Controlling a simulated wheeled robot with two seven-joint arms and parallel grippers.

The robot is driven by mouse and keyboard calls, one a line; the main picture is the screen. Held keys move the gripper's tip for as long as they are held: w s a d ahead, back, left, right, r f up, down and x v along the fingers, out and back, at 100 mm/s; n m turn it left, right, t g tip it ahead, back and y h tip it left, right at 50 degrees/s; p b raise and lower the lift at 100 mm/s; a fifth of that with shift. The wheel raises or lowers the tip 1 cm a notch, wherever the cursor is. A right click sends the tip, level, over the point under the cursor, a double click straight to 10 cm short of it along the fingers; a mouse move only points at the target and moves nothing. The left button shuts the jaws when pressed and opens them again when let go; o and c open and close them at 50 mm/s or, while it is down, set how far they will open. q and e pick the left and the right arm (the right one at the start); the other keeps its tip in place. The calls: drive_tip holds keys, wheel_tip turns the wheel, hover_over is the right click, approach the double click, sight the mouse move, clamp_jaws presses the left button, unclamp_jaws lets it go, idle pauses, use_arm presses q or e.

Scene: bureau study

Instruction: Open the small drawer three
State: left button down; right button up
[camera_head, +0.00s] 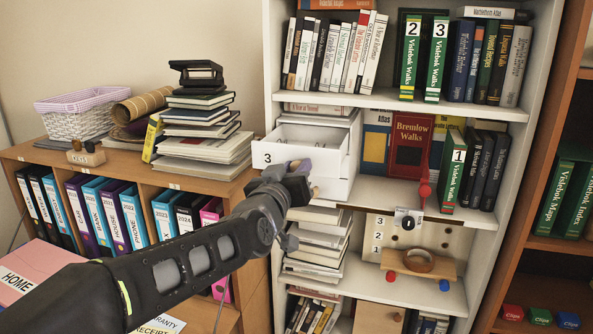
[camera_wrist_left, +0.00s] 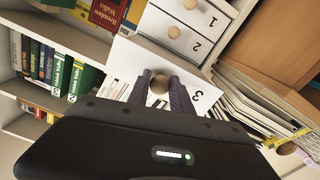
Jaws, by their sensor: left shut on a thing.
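Small drawer three (camera_head: 268,157) is white with a "3" on its front. It stands pulled out of the bookcase in the head view, and its empty-looking inside shows from above. My left gripper (camera_head: 302,176) is at its front and hides part of it. In the left wrist view, the drawer front (camera_wrist_left: 127,63) fills the middle. The fingers of my left gripper (camera_wrist_left: 160,88) are shut on its round wooden knob (camera_wrist_left: 160,83). Drawer one (camera_wrist_left: 195,17) and drawer two (camera_wrist_left: 187,42), each with a wooden knob, are in line beside it. My right gripper is not in view.
A white bookcase (camera_head: 270,70) with books surrounds the drawer. A stack of books (camera_head: 205,145) and a basket (camera_head: 75,118) stand on the low cabinet to the left. Book stacks (camera_head: 318,245) lie below the drawer.

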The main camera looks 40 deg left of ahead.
use_arm(q)
drive_tip(key=c, duration=1.1)
unclamp_jaws()
drive_tip(key=shift+c, duration=0.2)
drive_tip(key=shift+s, duration=0.1)
drive_tip(key=b+v, duration=0.1)
drive_tip(key=v, duration=0.6)
drive_tip(key=shift+s+d+b, duration=0.15)
drive_tip(key=shift+s+b, duration=0.15)
drive_tip(key=shift+b, duration=0.1)
